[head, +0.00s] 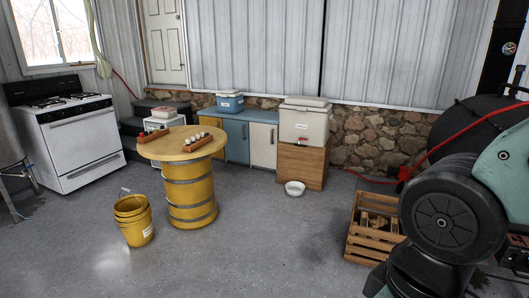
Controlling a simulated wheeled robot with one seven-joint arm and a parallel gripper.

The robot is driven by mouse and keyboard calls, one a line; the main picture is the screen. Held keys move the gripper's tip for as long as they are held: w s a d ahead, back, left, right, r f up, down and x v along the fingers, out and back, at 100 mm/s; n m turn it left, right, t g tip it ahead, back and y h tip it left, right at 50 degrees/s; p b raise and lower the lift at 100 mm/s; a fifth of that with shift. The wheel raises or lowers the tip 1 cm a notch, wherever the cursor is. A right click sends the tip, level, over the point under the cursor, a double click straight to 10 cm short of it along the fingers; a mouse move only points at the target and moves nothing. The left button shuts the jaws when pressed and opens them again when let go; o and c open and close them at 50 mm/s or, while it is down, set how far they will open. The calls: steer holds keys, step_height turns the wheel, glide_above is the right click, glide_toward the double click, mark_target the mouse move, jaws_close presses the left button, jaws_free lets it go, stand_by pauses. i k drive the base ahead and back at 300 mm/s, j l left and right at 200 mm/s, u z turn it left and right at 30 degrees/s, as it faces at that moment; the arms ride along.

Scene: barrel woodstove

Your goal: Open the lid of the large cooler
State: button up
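The large cooler (303,122) is a white box standing on a brown wooden cabinet (301,166) against the back wall. Its lid (306,102) looks closed. My arm fills the lower right of the head view, well apart from the large cooler. My gripper is not in the picture.
A white bowl (295,188) lies before the wooden cabinet. A wooden crate (362,248) is near my arm. The middle floor is clear.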

mark_target(296, 101)
steer(key=i+u, duration=0.25)
steer(key=i, duration=1.75)
steer(key=i+z, duration=0.1)
steer(key=i, duration=0.45)
steer(key=i+j, duration=0.15)
steer(key=i, duration=0.45)
steer(key=i+j+z, duration=0.15)
steer(key=i, duration=0.4)
steer(key=i+j+z, duration=0.1)
steer(key=i, duration=0.45)
steer(key=i+j+z, duration=0.3)
steer(key=i, duration=0.3)
steer(key=i+j+z, duration=0.35)
steer(key=i, duration=0.2)
